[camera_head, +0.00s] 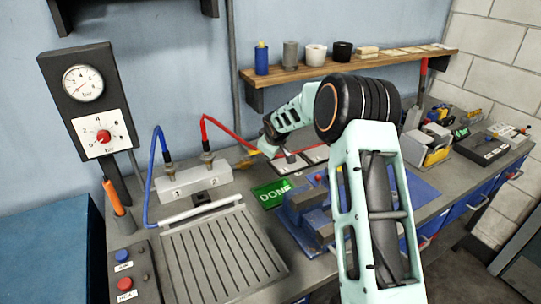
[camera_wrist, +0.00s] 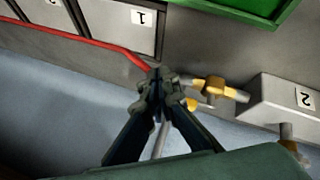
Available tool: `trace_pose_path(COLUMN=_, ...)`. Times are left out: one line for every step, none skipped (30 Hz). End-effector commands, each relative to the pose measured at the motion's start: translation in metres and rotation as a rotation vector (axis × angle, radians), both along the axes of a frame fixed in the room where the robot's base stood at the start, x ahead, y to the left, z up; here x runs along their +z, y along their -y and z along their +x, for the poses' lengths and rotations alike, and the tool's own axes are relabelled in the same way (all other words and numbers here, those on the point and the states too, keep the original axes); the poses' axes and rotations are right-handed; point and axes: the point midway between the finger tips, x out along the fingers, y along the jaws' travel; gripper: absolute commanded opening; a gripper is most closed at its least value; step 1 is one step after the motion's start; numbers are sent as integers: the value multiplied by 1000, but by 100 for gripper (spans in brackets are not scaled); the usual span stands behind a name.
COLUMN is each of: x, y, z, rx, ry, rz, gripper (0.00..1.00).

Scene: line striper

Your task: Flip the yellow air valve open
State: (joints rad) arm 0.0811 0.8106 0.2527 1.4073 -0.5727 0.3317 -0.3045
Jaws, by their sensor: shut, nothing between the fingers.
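The yellow air valve (camera_wrist: 215,86) shows in the wrist view just right of my gripper's fingertips, beside the grey block marked 2. A second small yellow part (camera_wrist: 191,104) is close below it, and I cannot tell how the two join. In the head view the valve (camera_head: 244,162) is a small yellow patch right of the white block, partly hard to make out. My gripper (camera_wrist: 160,78) is shut and empty, with its tips beside the valve and over the red hose. In the head view my gripper (camera_head: 266,150) is mostly hidden by its wrist; contact with the valve cannot be told.
The white block (camera_head: 194,182) carries a blue hose (camera_head: 153,180) and a red hose (camera_head: 222,127). A green DONE tray (camera_head: 271,194) and a blue fixture (camera_head: 303,215) stand in front. A gauge panel (camera_head: 88,100) is at left; a shelf (camera_head: 350,66) hangs on the wall behind.

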Motion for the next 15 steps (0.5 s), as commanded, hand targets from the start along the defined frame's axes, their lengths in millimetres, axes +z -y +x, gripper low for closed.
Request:
trace_pose_path(x=-1, y=0, z=-1, rx=1, ry=0, rz=-1, gripper=0)
trace_pose_path(x=-1, y=0, z=-2, rx=0, ry=1, rz=-1, gripper=0)
trace_pose_path(x=7, y=5, z=-3, rx=-4, ry=4, rz=0, gripper=0)
trace_pose_path(x=14, y=11, z=-5, rx=-5, ry=5, rz=0, gripper=0)
trace_pose_path(x=21, y=15, z=-8, rx=-6, ry=4, rz=1, gripper=0)
trace_pose_path(x=28, y=21, z=-11, rx=-6, ry=3, rz=-1, gripper=0)
trace_pose_path(x=34, y=24, z=-13, rx=-5, ry=4, rz=0, gripper=0)
trace_pose_path(x=39, y=28, z=-15, rx=-5, ry=2, rz=0, gripper=0)
trace_pose_path(x=45, y=32, z=-18, rx=-5, ry=1, rz=0, gripper=0)
trace_pose_path(x=50, y=35, z=-20, rx=-5, ry=1, rz=-1, gripper=0)
trace_pose_path(x=54, y=38, z=-21, rx=-4, ry=1, rz=0, gripper=0)
trace_pose_path(x=60, y=42, z=-23, rx=-5, ry=1, rz=-1, gripper=0)
trace_pose_path(x=63, y=44, z=-25, rx=-4, ry=0, rz=0, gripper=0)
trace_pose_path(x=66, y=45, z=-26, rx=-3, ry=-1, rz=-1, gripper=0)
trace_pose_path(x=70, y=48, z=-27, rx=-3, ry=0, rz=-1, gripper=0)
